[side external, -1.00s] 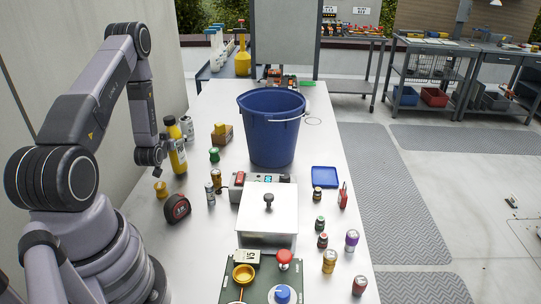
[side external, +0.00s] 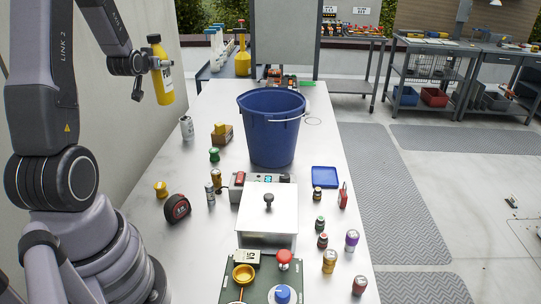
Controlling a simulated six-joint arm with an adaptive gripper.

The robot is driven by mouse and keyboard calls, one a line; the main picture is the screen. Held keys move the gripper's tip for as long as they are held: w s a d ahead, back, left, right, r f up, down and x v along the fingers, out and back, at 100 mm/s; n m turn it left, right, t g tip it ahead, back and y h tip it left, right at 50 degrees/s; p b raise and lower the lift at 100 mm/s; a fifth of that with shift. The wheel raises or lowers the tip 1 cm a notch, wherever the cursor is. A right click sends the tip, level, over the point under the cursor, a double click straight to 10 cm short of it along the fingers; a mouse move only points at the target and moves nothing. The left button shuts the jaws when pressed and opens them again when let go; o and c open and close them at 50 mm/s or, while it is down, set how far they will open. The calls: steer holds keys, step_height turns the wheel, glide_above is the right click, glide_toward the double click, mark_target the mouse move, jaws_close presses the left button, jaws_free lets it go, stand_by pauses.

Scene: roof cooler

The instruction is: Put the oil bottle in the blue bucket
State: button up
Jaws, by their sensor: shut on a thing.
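The fingers are partly hidden by the bottle and the wrist. The blue bucket (side external: 271,130) stands upright on the far middle of the table, to the right of the bottle. Its white handle hangs across the front right side. The bottle is apart from the bucket, and the bucket's floor is hidden from this view.
The white table (side external: 185,240) holds a can (side external: 186,126), a yellow sponge-like block (side external: 220,131), a tape measure (side external: 177,207), a lidded white box (side external: 267,214) and a blue tray (side external: 325,177). Several small cans stand at the front right. The air between bottle and bucket looks clear.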

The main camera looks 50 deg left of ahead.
step_height(320, 180, up, 9)
steer(key=shift+r, duration=0.2)
steer(key=w+d+m+t+h, duration=0.25)
steer(key=w+d+h, duration=0.2)
steer(key=w, duration=0.85)
steer(key=w+d+m+t+h, duration=0.1)
steer(key=w+d+m+h, duration=0.3)
steer(key=w, duration=0.9)
steer(key=shift+m+y, duration=0.25)
steer(key=shift+y, duration=0.3)
steer(key=f, duration=1.5)
steer(key=d+f, duration=0.1)
steer(key=f, duration=0.7)
steer(key=shift+w+d+f, duration=0.1)
steer(key=shift+f, duration=0.1)
steer(key=shift+f, duration=0.4)
